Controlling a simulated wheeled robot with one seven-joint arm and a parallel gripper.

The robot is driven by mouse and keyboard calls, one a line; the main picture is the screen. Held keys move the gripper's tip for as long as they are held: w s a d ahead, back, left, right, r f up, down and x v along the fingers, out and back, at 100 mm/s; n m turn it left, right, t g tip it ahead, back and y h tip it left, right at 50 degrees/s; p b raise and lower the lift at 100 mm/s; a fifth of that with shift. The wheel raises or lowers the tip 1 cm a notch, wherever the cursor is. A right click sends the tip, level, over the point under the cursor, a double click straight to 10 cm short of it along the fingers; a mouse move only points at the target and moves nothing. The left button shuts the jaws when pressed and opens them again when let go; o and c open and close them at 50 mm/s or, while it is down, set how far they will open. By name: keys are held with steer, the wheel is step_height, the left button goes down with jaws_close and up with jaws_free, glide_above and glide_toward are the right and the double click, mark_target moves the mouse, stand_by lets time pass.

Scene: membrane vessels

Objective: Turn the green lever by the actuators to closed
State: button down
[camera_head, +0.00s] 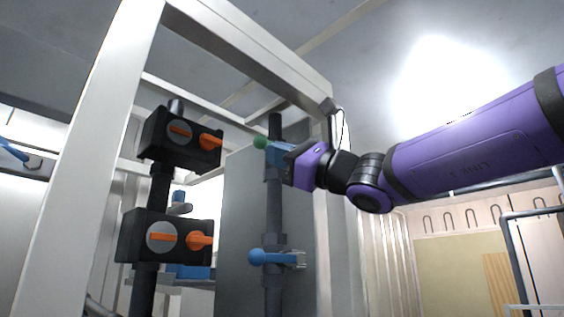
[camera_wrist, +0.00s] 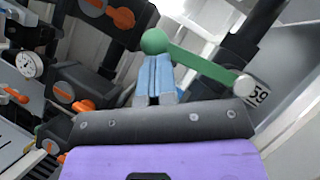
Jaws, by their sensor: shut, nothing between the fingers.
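The green lever shows in the wrist view (camera_wrist: 200,62) as a green bar with a round ball at its left end and a pale pivot cap at its right end. In the head view its ball (camera_head: 260,142) sits at the upper dark vertical pipe, right of the black actuators (camera_head: 181,138). My gripper (camera_head: 280,150) is at the lever, its fingertips close to the ball end. In the wrist view its blue fingers (camera_wrist: 155,72) are together just below the ball, with nothing between them. I cannot tell whether they touch it. My gripper hides much of the lever in the head view.
A lower black actuator (camera_head: 168,238) with orange indicators stands under the upper one. A blue lever (camera_head: 270,257) is on the same pipe below the green one. A white frame post (camera_head: 92,150) and beam enclose the pipes. A gauge (camera_wrist: 29,65) shows at left.

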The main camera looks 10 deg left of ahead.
steer(key=shift+s+a+r, duration=0.1)
steer(key=shift+s+r, duration=0.05)
steer(key=shift+r, duration=0.2)
stand_by(0.6)
steer(key=v, duration=1)
steer(key=shift+d, duration=0.35)
steer(key=shift+s+f, duration=0.1)
steer(key=shift+f, duration=0.05)
steer(key=s+d+f+n+h, duration=0.3)
steer(key=d+f+h, duration=0.2)
steer(key=f, duration=0.6)
steer(key=s+d+f+n+h, duration=0.3)
steer(key=d+f+h, duration=0.3)
steer(key=f, duration=0.4)
steer(key=s+d+f+n+h, duration=0.3)
steer(key=d+f+h, duration=0.2)
steer(key=f, duration=0.6)
steer(key=s+d+f+n+h, duration=0.3)
steer(key=s+d+f+h, duration=0.2)
steer(key=d+f, duration=0.3)
steer(key=d+h, duration=0.1)
steer(key=d, duration=0.2)
steer(key=shift+d+g, duration=0.15)
steer(key=shift+g, duration=0.25)
